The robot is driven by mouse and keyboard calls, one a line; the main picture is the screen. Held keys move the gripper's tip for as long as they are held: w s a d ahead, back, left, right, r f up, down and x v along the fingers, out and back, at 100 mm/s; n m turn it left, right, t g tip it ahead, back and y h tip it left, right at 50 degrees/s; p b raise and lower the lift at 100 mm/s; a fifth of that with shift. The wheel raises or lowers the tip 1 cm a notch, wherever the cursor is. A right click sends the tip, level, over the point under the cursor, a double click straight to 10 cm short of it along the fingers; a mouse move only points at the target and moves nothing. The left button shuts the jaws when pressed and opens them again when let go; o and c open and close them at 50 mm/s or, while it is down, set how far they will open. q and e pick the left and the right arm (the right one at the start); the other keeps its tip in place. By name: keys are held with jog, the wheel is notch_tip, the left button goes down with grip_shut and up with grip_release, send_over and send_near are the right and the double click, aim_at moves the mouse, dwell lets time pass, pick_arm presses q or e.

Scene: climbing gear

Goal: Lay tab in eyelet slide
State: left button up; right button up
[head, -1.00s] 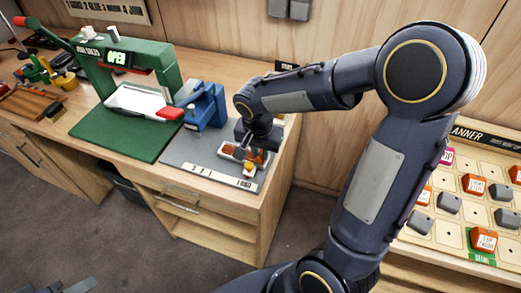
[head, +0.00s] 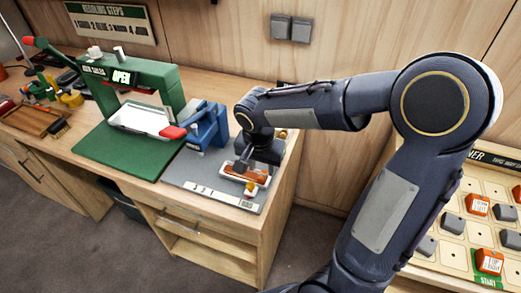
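My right gripper (head: 243,166) reaches down from the right over the small white-rimmed tray (head: 262,183) on the grey mat. An orange-brown piece (head: 258,176), which may be the tab, shows in the tray close below the fingers. The wrist hides part of the tray, and I cannot tell whether the fingers hold the piece or touch it. A blue press-like device (head: 207,128) stands on the mat just left of my gripper. I cannot tell for sure which part is the eyelet slide. My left gripper is out of view.
A green machine (head: 165,85) with an "OPEN" sign and a white tray (head: 147,119) stands on a green mat (head: 125,150) to the left. A yellow knob (head: 250,187) sits at the small tray's front. A planner board (head: 460,215) with orange and grey blocks is at right.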

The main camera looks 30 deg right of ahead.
notch_tip(320, 180, up, 9)
jog(key=s+a, duration=0.1)
jog(key=s+a+f+n+t+y, duration=0.1)
jog(key=s+n, duration=0.3)
jog(key=s, duration=0.4)
jog(key=s+a+f+n+t+y, duration=0.1)
jog(key=s+f+n+t+y, duration=0.1)
jog(key=s, duration=0.5)
jog(key=shift+s+a+n+t+y, duration=0.4)
jog(key=shift+n+t+y, duration=0.3)
jog(key=shift+n+y, duration=0.4)
